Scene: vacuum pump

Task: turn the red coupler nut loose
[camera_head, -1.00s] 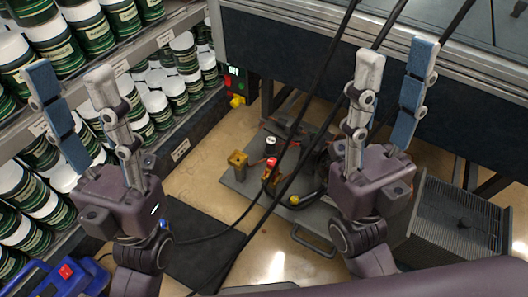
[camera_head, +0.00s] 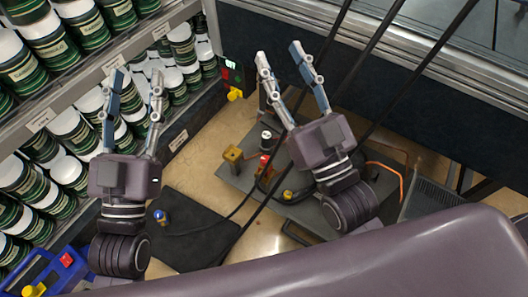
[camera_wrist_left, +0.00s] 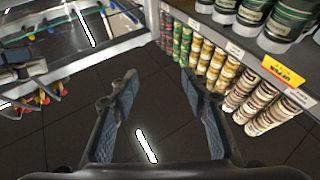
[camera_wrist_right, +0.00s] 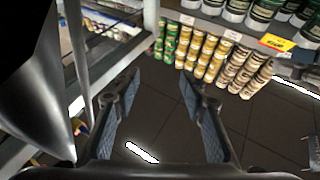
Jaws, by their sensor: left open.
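In the head view a small red part (camera_head: 264,164), likely the red coupler nut, sits among the fittings on a grey pump base plate (camera_head: 237,180). It is too small to make out in detail. My left gripper (camera_head: 136,82) is open and empty, raised in front of the can shelves at left. My right gripper (camera_head: 279,57) is open and empty, raised above and beyond the fittings, touching nothing that I can see. The wrist views show both pairs of fingers apart with only floor and shelves beyond; neither shows the red part.
A brass block (camera_head: 232,156) stands left of the red part, and a yellow-topped fitting (camera_head: 288,194) in front. Black hoses or cables cross the view. A black mat (camera_head: 190,215) lies on the floor. A blue toolbox (camera_head: 40,272) is at lower left.

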